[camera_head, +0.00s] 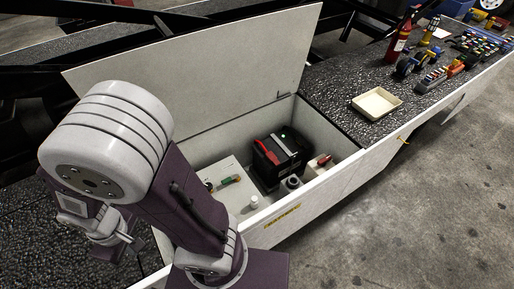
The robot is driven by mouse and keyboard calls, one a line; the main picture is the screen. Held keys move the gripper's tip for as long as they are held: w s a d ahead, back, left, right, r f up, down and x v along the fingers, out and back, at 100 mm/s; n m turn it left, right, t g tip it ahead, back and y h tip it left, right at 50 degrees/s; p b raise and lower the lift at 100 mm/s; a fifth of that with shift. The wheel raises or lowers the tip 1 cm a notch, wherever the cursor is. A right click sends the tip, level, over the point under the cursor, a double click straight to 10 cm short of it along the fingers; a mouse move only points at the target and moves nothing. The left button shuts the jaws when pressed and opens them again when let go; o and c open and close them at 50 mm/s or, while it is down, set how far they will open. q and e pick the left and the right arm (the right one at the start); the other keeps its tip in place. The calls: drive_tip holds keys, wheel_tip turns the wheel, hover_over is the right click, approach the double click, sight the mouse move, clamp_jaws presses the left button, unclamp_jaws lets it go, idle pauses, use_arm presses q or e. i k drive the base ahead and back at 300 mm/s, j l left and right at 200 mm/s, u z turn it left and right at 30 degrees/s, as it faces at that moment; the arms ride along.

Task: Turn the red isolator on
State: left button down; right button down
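An open white compartment (330,197) in the loader's side deck holds a black battery-like unit (290,158) with red parts and a small lit green light. A small red handle (323,160) shows at the compartment's right end. It looks like the red isolator, but its position is too small to read. My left arm crosses the left of the view. Its gripper (112,240) hangs low at the left, outside the compartment and well away from the red handle. Its fingers are too unclear to tell open from shut. My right gripper is not in view.
The raised white lid (200,70) stands behind the compartment. A pale tray (377,103), a red extinguisher (397,45) and several coloured parts lie on the dark deck at right. A white cap (254,202) and a grey round part (293,183) sit in the compartment. Floor at right is clear.

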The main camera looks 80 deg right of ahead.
sight(322, 162)
drive_tip(key=j+z, duration=0.2)
drive_tip(key=z, duration=3.45)
drive_tip(key=i+l+u, duration=0.2)
drive_tip(key=u, duration=0.15)
drive_tip(key=i+l+u, duration=0.2)
drive_tip(key=u, duration=0.2)
drive_tip(key=i+l+u, duration=0.15)
drive_tip(key=l+u, duration=0.2)
drive_tip(key=i+l+u, duration=0.1)
drive_tip(key=l+u, duration=0.65)
drive_tip(key=i+l, duration=0.05)
drive_tip(key=l, duration=0.05)
